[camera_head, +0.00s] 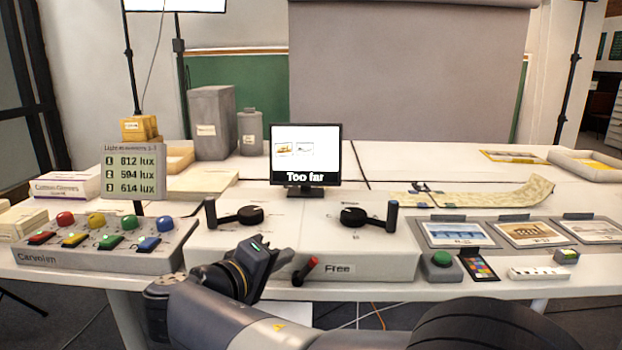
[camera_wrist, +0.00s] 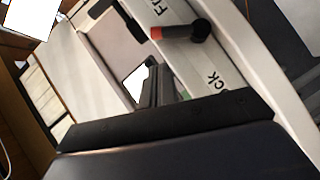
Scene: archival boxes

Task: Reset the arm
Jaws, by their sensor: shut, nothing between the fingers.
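My gripper (camera_head: 283,257) is at the end of my dark grey arm, in front of the white control box (camera_head: 360,262) on the table. It is just left of the red-handled lever (camera_head: 307,268) on the box's front. In the wrist view my gripper (camera_wrist: 157,84) shows as dark fingers, shut and empty. There the lever (camera_wrist: 182,31) lies beyond the fingers, beside the box front marked "Lock". I cannot tell from these views whether the gripper touches the box.
A monitor (camera_head: 306,155) reading "Too far" stands behind two black cranks (camera_head: 236,214). A panel with colored buttons (camera_head: 105,245) is at left. A green button (camera_head: 441,259), color chart (camera_head: 480,268) and framed pictures (camera_head: 457,233) are at right.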

